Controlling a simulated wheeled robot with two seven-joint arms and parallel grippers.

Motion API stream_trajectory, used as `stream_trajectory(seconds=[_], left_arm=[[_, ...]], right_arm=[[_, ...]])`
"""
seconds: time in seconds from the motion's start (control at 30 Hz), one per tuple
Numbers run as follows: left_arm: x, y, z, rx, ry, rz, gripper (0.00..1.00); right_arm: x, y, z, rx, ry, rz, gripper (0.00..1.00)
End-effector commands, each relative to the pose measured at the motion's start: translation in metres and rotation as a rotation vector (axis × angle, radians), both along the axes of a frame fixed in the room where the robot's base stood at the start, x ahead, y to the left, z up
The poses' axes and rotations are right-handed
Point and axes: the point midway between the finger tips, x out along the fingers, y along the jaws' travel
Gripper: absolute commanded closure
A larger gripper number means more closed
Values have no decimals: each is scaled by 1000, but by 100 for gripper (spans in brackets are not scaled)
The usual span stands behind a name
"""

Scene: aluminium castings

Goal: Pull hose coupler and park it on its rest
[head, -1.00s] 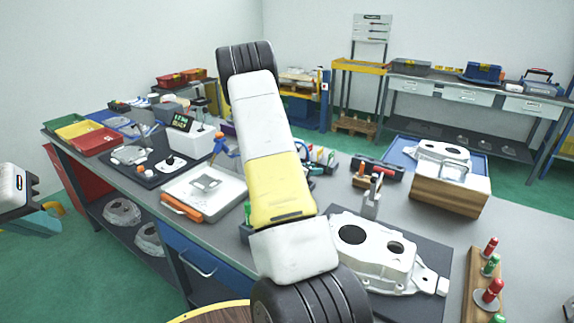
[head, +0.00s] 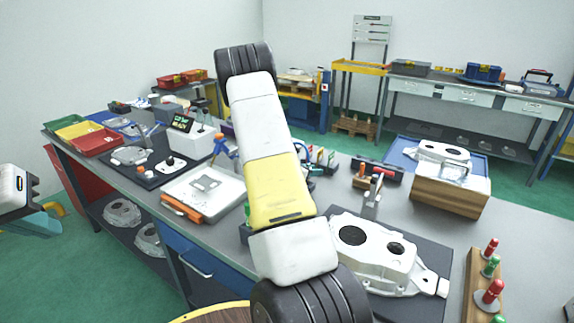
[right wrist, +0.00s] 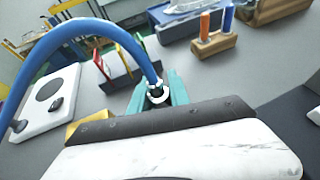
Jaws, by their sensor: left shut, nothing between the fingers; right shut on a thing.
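My right gripper (right wrist: 158,95) has its teal fingers closed around a small dark coupler with a white ring (right wrist: 157,91). A thick blue hose (right wrist: 95,27) arches from the coupler to the left in the right wrist view. In the head view my right arm hides most of this gripper and the coupler. My left gripper (head: 52,217) is shut and empty at the far left, off the bench and away from the hose. I cannot make out the coupler's rest with certainty.
A grey bench (head: 225,235) holds a large casting (head: 375,262) on a dark mat, a wooden block with red and green pegs (head: 488,272), and a wooden box (head: 450,190). A white unit with a display (head: 194,143) stands at the left. Bench around the gripper is crowded.

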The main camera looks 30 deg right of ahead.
Motion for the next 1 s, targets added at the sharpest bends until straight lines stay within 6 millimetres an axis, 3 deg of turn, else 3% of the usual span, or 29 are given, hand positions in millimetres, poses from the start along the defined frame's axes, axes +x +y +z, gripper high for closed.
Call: stream_trajectory(seconds=[0.87,0.9,1.0], left_arm=[[0,0,0,0,0,0,100],[0,0,0,0,0,0,100],[0,0,0,0,0,0,100]], right_arm=[[0,0,-12,-1,0,0,100],[0,-1,-11,-1,-1,0,70],[0,0,-11,-1,0,0,52]])
